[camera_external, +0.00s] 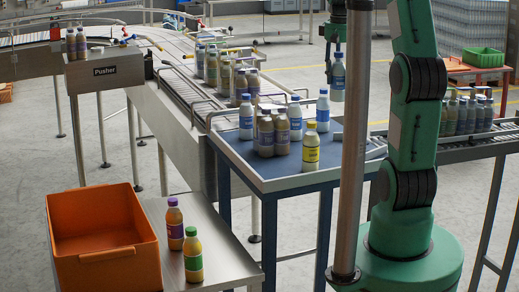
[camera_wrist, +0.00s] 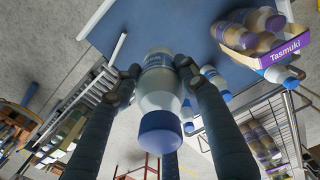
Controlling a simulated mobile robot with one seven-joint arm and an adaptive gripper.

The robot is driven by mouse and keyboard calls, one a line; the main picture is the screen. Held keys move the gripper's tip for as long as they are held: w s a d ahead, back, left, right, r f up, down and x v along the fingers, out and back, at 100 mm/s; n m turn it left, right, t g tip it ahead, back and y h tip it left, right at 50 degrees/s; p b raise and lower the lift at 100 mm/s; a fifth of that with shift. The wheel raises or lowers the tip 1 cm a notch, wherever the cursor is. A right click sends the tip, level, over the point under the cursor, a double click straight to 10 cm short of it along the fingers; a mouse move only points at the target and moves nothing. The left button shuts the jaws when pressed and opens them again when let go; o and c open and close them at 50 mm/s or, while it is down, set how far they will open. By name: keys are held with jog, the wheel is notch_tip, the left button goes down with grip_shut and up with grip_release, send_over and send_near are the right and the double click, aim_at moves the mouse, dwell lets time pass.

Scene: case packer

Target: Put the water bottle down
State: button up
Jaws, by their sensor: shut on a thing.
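The water bottle (camera_external: 338,78) has a blue cap and a blue-and-white label. In the external view it hangs upright beneath my gripper, above the far right edge of the blue table (camera_external: 232,152). In the wrist view the bottle (camera_wrist: 158,98) is between the fingers of my gripper (camera_wrist: 158,69), which is shut on it, with the cap towards the camera. In the external view the fingertips are hard to make out. Similar blue-capped bottles (camera_external: 323,110) stand on the table, with a yellow-labelled bottle (camera_external: 311,148) near the front.
A pack of purple-labelled bottles (camera_external: 266,137) stands on the table; the wrist view shows its Tasmuki carton (camera_wrist: 288,49). A roller conveyor (camera_external: 185,90) joins the table at the back left. An orange crate (camera_external: 104,257) sits front left. The table's front left is bare.

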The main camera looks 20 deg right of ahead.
jog(key=w+a+r+n, duration=0.1)
jog(key=w+a+n, duration=0.3)
jog(key=a, duration=0.9)
jog(key=s+a+n+p, duration=0.15)
jog(key=a+n, duration=0.55)
jog(key=a, duration=3)
notch_tip(320, 180, down, 34)
jog(key=shift+r, duration=0.25)
jog(key=shift+w, duration=0.25)
jog(key=w+a, duration=0.4)
jog(key=w, duration=0.2)
jog(key=w+a+f+p, duration=0.1)
jog(key=w+a, duration=0.2)
jog(key=w, duration=0.4)
jog(key=shift+w+a+f, duration=0.25)
jog(key=shift+w+a, duration=0.05)
jog(key=shift+a, duration=0.1)
jog(key=shift+f+p, duration=0.4)
jog(key=shift+f, duration=1.3)
jog(key=shift+f, duration=0.15)
